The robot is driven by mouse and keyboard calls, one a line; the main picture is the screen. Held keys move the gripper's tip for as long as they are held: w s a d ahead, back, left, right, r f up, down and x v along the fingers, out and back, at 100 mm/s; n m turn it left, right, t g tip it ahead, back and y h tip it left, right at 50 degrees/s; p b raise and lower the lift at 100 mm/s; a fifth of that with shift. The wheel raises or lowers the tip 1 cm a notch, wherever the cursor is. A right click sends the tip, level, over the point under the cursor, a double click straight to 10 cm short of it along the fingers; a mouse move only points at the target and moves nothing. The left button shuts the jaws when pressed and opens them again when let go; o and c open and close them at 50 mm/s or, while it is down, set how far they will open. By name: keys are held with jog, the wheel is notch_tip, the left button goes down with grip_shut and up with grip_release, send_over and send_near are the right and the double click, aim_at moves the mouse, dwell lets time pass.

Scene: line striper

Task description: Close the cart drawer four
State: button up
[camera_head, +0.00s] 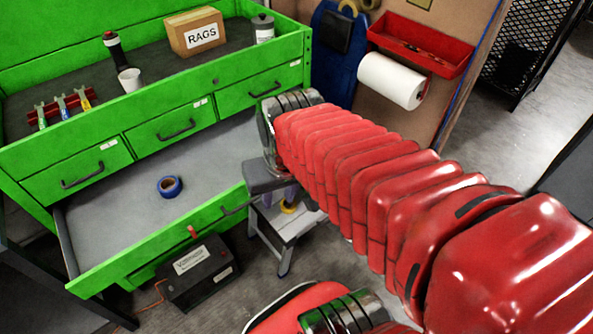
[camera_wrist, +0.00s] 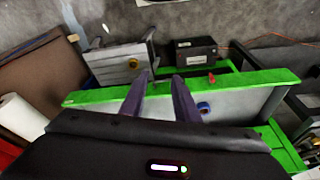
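The wide lower drawer is pulled out of the green cart; its green front (camera_head: 150,256) and grey floor show in the head view. I take it as drawer four, though no readable number shows. Its front (camera_wrist: 240,84) crosses the wrist view. A blue tape roll (camera_head: 169,187) lies inside the drawer, also seen in the wrist view (camera_wrist: 204,107). My gripper (camera_head: 280,200) is near the right end of the drawer front, partly hidden by my arm. In the wrist view my gripper's (camera_wrist: 161,77) two purple fingers stand apart with nothing held; whether they touch the front is unclear.
Three small drawers above, such as the left one (camera_head: 80,172), are shut. A black battery-like box (camera_head: 198,272) sits on the floor before the drawer. A grey step stool (camera_head: 285,228) stands by its right end. A rags box (camera_head: 194,32) is on the cart top.

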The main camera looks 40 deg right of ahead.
jog(key=d+f+m, duration=0.1)
jog(key=f, duration=0.1)
jog(key=s+f+m+g+y, duration=0.1)
jog(key=f, duration=0.2)
jog(key=s+d+f+m+g+y, duration=0.1)
jog(key=f+m, duration=0.1)
jog(key=shift+d+f, duration=0.3)
jog(key=shift+d, duration=0.05)
grip_shut()
notch_tip(320, 180, down, 11)
jog(key=w+d+m+t+y, duration=0.3)
jog(key=m+t+y, duration=0.4)
jog(key=m, duration=0.9)
jog(key=w+d+f+m+t+h, duration=0.1)
jog(key=w+d+m+t+h, duration=0.1)
jog(key=d+m, duration=0.4)
jog(key=w+d+f+m+t+h, duration=0.2)
jog(key=d+m+h, duration=0.4)
jog(key=d, duration=0.3)
jog(key=shift+w+d+m+t, duration=0.25)
jog(key=shift+w+t, duration=0.35)
jog(key=shift+t, duration=0.6)
jog(key=shift+a+f, duration=0.1)
